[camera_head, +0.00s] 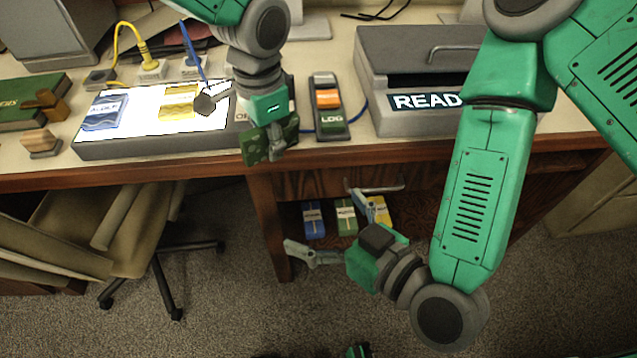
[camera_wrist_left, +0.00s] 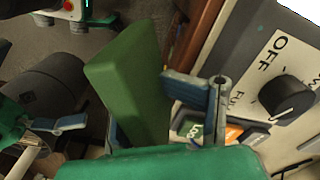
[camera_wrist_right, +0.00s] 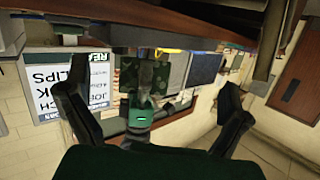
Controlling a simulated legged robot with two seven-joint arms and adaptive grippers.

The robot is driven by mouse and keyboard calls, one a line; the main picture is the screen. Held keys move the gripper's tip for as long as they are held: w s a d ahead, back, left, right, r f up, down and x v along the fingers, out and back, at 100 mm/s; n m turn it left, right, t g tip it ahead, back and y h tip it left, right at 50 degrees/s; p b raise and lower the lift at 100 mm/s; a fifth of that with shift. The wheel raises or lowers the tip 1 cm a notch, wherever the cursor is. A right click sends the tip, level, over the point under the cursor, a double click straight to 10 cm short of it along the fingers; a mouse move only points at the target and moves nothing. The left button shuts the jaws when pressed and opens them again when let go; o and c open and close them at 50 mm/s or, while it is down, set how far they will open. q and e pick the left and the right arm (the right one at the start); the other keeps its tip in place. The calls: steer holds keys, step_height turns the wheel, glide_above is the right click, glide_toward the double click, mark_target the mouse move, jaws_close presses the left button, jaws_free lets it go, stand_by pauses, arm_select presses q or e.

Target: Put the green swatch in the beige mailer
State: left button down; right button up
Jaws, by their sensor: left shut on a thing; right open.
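My left gripper (camera_head: 268,150) is shut on the green swatch (camera_head: 255,147), holding it in front of the desk's front edge, right of the light panel. In the left wrist view the swatch (camera_wrist_left: 130,75) stands between the fingers as a plain green slab. The right wrist view shows it with a dark leafy pattern (camera_wrist_right: 157,76). My right gripper (camera_head: 318,216) is open and empty, lower and further right, in front of the packets under the desk.
The light panel (camera_head: 85,150) carries a blue swatch (camera_head: 105,112) and a yellow swatch (camera_head: 178,103). Blue, green and yellow packets (camera_head: 346,217) sit under the desk (camera_head: 190,165).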

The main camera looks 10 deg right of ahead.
arm_select(q)
steer(key=shift+d, duration=0.2)
steer(key=shift+a, duration=0.15)
arm_select(e)
step_height(320, 180, up, 6)
steer(key=w+t, duration=0.2)
steer(key=t, duration=0.1)
arm_select(q)
steer(key=shift+a, duration=0.2)
arm_select(e)
steer(key=a+x, duration=0.1)
steer(key=x, duration=1)
steer(key=shift+a+r+m, duration=0.3)
steer(key=shift+r, duration=0.05)
arm_select(q)
steer(key=shift+d, duration=0.1)
arm_select(e)
steer(key=c, duration=1.1)
arm_select(q)
steer(key=c, duration=0.9)
jaws_free()
steer(key=shift+d, duration=0.1)
arm_select(e)
steer(key=shift+o, duration=0.2)
steer(key=shift+d, duration=0.15)
arm_select(q)
steer(key=shift+r, duration=0.1)
